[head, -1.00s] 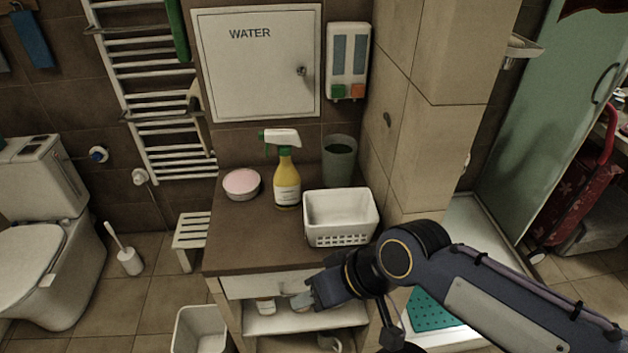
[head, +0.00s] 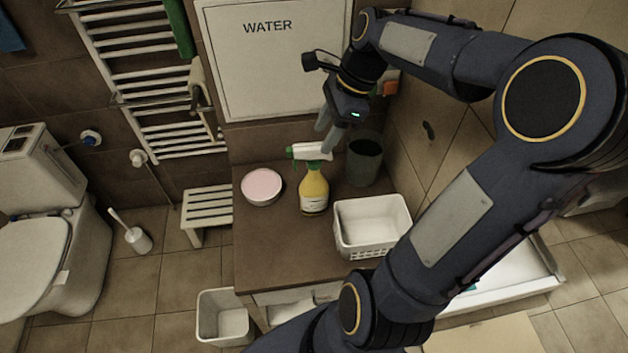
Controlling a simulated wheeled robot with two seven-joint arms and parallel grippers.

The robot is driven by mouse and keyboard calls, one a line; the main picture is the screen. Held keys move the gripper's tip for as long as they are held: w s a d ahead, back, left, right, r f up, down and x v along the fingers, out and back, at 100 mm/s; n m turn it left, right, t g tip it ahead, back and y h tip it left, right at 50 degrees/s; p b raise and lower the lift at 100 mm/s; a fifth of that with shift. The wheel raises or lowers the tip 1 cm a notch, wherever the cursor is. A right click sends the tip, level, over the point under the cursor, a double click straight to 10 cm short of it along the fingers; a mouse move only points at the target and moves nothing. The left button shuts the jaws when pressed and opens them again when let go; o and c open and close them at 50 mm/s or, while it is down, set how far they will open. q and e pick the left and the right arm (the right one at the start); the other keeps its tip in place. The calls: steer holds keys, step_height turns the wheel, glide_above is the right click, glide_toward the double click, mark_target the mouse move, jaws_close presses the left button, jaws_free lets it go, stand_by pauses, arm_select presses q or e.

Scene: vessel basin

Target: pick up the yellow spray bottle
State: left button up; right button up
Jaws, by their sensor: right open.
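The yellow spray bottle (head: 314,192) stands upright on the brown cabinet top (head: 262,245). It has a green neck and a white spray head pointing left. My right gripper (head: 327,135) is open and empty, fingers pointing down, just above and slightly right of the spray head. In the picture its fingertips come close to the spray head; I cannot tell whether they touch. My left gripper is not in view.
A round pink-topped tub (head: 262,186) stands left of the bottle. A grey-green cup (head: 364,162) stands behind right, and a white basket (head: 372,226) at front right. The WATER panel (head: 270,65) is on the wall behind. The cabinet top's front left is clear.

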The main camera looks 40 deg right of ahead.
mark_target(315, 146)
steer(key=x, duration=0.3)
steer(key=p+x, duration=0.1)
steer(key=x, duration=0.1)
steer(key=shift+w+a, duration=0.25)
steer(key=shift+c, duration=0.5)
steer(key=shift+r, duration=0.1)
jaws_close()
